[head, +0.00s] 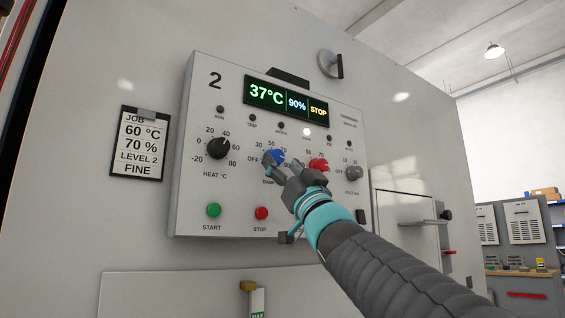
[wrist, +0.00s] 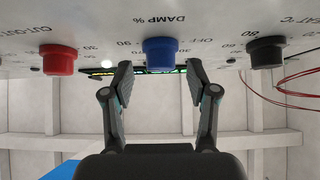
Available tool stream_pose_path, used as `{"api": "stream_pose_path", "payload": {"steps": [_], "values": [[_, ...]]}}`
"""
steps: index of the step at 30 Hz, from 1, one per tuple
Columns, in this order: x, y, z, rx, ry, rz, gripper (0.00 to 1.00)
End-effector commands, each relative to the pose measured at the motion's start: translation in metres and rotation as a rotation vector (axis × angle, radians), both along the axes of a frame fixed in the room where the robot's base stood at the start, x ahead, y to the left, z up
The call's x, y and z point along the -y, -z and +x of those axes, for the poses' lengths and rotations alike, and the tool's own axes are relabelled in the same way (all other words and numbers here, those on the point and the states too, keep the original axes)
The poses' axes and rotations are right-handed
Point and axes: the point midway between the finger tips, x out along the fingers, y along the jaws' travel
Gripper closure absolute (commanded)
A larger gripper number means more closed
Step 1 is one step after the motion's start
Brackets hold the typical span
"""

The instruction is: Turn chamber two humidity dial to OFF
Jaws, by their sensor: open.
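The chamber two panel (head: 190,190) is marked "2". Its humidity dial is the blue knob (head: 277,156) labelled DAMP %, with OFF printed at the left of its scale. My gripper (head: 290,170) is open in front of this dial and partly covers it and its scale. In the wrist view, which is upside down, the blue knob (wrist: 160,53) sits centred between and just beyond the two open fingertips (wrist: 160,78), with a gap on each side. Its pointer is hidden from me. The panel display (head: 287,101) reads 37°C, 90% and STOP.
The black HEAT knob (head: 218,148) is left of the blue one and the red knob (head: 318,165) right, close to my gripper. A grey knob (head: 353,173), green START (head: 214,210) and red STOP (head: 261,213) buttons are nearby. A job card (head: 138,145) hangs left.

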Motion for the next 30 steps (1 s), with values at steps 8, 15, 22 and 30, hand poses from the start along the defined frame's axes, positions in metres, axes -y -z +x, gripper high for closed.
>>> {"api": "stream_pose_path", "payload": {"steps": [8, 15, 22, 30], "values": [[-0.0064, -0.0102, 0.0087, 0.0, -0.001, 0.001, 0.41], [-0.0061, -0.0102, 0.0086, 0.0, 0.0, 0.0, 0.46], [-0.0058, -0.0102, 0.0086, 0.0, 0.0, 0.0, 1.0], [-0.0036, -0.0108, 0.0094, 0.011, 0.004, -0.016, 1.0]]}}
